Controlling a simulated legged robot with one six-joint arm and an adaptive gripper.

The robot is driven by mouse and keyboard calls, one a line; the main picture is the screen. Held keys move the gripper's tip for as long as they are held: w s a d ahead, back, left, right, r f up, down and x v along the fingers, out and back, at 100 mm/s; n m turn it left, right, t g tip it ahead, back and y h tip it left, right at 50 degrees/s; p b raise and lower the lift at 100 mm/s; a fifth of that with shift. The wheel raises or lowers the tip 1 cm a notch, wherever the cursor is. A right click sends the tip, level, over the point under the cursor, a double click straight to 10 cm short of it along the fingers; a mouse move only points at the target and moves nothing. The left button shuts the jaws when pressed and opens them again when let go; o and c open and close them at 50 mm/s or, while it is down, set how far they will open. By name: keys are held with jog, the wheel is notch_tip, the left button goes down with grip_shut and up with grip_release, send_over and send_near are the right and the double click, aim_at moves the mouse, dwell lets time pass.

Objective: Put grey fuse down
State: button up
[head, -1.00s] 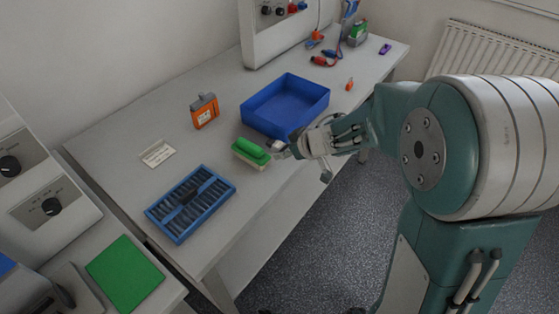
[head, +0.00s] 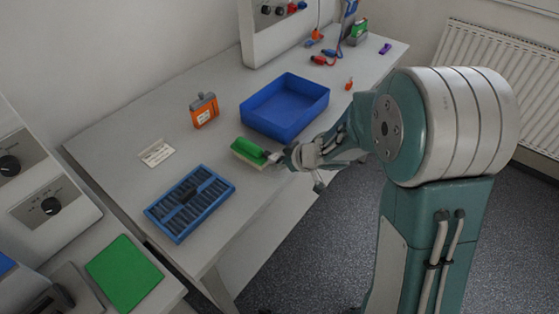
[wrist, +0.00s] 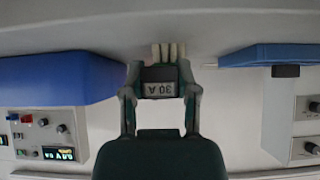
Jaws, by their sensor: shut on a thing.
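My gripper (wrist: 160,98) is shut on the grey fuse (wrist: 159,89), which bears the label 30 A in the wrist view. In the head view my gripper (head: 276,157) is low at the front edge of the bench, just right of a green block with a pale underside (head: 250,151). The fuse is small there and mostly hidden by the fingers. Pale upright strips (wrist: 168,51) show just beyond the fuse in the wrist view. I cannot tell whether the fuse touches the bench.
A blue bin (head: 321,101) stands behind my gripper, and a blue slotted tray (head: 172,232) lies front left. An orange device (head: 204,110) and a white label card (head: 156,153) are on the bench (head: 115,135). Bare bench lies between them.

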jog(key=o, duration=0.9)
jog(key=shift+r, duration=0.1)
